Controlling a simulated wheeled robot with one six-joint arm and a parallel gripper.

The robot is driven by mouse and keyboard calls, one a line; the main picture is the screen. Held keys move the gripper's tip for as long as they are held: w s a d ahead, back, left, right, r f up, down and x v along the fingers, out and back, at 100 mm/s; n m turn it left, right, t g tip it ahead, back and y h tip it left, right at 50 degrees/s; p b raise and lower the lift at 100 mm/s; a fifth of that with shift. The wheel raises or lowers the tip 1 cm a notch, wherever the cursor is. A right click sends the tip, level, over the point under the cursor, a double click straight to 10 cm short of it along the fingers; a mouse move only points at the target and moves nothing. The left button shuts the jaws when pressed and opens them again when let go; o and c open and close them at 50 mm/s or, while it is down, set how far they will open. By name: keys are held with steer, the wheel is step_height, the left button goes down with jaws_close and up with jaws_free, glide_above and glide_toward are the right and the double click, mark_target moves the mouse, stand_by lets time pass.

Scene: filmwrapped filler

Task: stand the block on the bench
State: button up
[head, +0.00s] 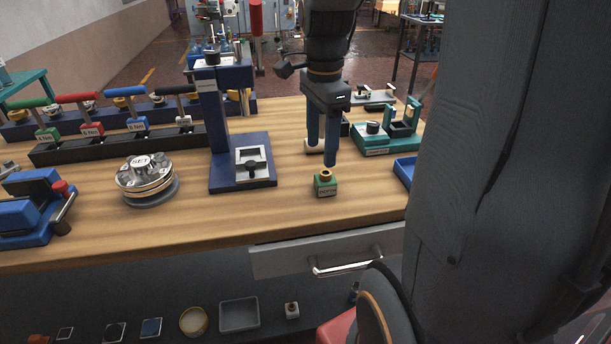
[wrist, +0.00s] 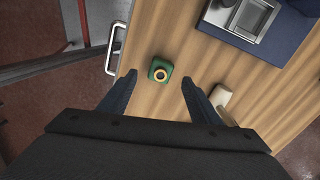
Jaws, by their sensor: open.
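A small green block (head: 326,187) with a brass ring on top and a pale label on its front stands upright on the wooden bench (head: 220,222), near the front edge. In the wrist view the block (wrist: 160,76) shows from above, between the lines of the two fingers. My gripper (head: 322,157) points down with its blue fingers apart and empty. Its tips are close above or just behind the block; the exact gap is hard to tell. In the wrist view my gripper (wrist: 159,77) has a finger on each side of the block, with room on both sides.
A blue press stand (head: 243,175) is left of the block. A pale small piece (head: 314,146) lies behind my fingers. A green fixture (head: 386,135) and a blue tray (head: 404,170) are to the right. A drawer handle (head: 345,263) juts out below the front edge.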

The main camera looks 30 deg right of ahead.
steer(key=s+a+f+n, duration=0.1)
steer(key=a+n, duration=0.1)
steer(key=n, duration=0.1)
steer(key=s+a+f+n, duration=0.1)
steer(key=a+f+n, duration=0.1)
steer(key=n, duration=0.1)
steer(key=s+a+f+n, duration=0.1)
steer(key=a+f+n, duration=0.1)
steer(key=n, duration=0.1)
steer(key=shift+a+f, duration=0.1)
steer(key=shift+a, duration=0.05)
steer(key=s+a+f+n, duration=0.1)
steer(key=n, duration=0.2)
steer(key=s+a+f+n, duration=0.1)
steer(key=a+n, duration=0.1)
steer(key=n, duration=0.1)
steer(key=s+a+f+n, duration=0.1)
steer(key=f+n, duration=0.1)
steer(key=shift+s+a+n+t, duration=0.3)
steer(key=shift+s+n+t, duration=0.1)
steer(key=shift+s+a+f+n, duration=0.25)
steer(key=shift+n, duration=0.45)
